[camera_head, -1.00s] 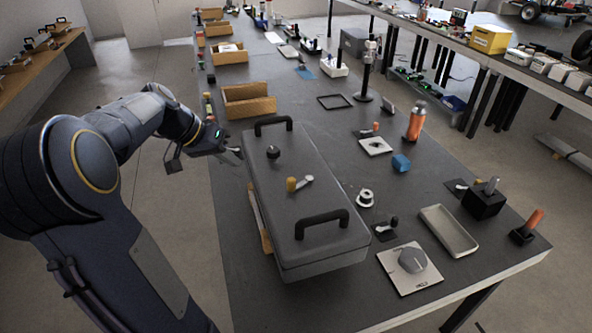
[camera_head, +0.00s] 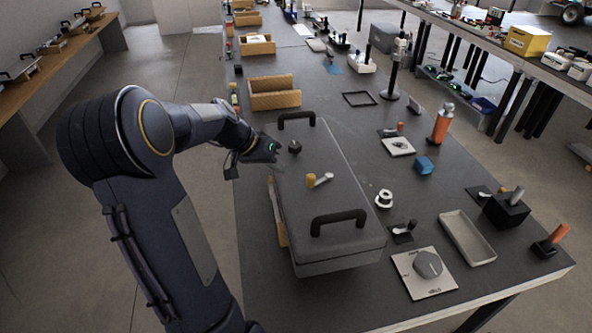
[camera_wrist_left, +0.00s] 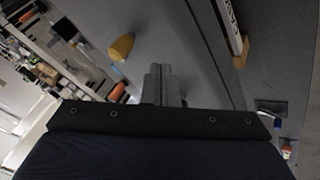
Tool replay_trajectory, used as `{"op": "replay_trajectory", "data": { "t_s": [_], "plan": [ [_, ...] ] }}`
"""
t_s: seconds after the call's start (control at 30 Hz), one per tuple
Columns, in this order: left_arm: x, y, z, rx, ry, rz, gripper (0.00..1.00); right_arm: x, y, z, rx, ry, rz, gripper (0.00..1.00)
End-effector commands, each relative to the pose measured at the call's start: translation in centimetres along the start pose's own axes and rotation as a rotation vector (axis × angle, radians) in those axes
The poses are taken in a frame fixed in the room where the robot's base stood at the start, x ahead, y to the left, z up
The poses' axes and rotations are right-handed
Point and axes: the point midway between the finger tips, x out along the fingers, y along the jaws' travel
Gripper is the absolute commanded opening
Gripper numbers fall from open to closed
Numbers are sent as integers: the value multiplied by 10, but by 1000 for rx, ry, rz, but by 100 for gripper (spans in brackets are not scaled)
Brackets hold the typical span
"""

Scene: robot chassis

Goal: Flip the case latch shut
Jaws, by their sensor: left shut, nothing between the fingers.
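The closed grey case (camera_head: 349,190) lies on the dark table, with black handles at its far and near ends. A metal lever with a yellow knob (camera_head: 311,180), which looks like the latch, sits on the lid; its yellow knob (camera_wrist_left: 121,46) also shows in the left wrist view. A black knob (camera_head: 295,147) stands farther back on the lid. My left gripper (camera_head: 279,158) is at the case's left edge, behind and left of the yellow knob. In the wrist view its fingers (camera_wrist_left: 163,72) are together and empty, apart from the knob. My right gripper is out of view.
A wooden tray (camera_head: 273,102) stands behind the case. Right of the case are a white ring-shaped part (camera_head: 384,198), a plate with a grey dial (camera_head: 407,281), a blue block (camera_head: 424,165) and an empty shallow tray (camera_head: 447,221).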

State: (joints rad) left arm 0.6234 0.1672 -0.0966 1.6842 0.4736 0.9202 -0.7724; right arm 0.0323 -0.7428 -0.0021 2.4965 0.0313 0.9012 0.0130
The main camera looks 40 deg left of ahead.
Motion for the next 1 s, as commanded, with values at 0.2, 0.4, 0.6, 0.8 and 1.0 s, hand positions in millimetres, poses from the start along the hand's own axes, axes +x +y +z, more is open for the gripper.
{"op": "replay_trajectory", "data": {
  "t_s": [0.2,0.4,0.6,0.8,1.0],
  "plan": [
    [28,19,-1,2,-1,3,0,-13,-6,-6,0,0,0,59],
    [38,33,-1,0,0,1,0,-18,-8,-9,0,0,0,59],
    [40,35,0,-1,1,0,0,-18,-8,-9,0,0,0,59],
    [40,35,0,-1,1,0,0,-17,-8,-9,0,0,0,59],
    [40,37,2,-21,13,-12,0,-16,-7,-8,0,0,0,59]
  ]
}}
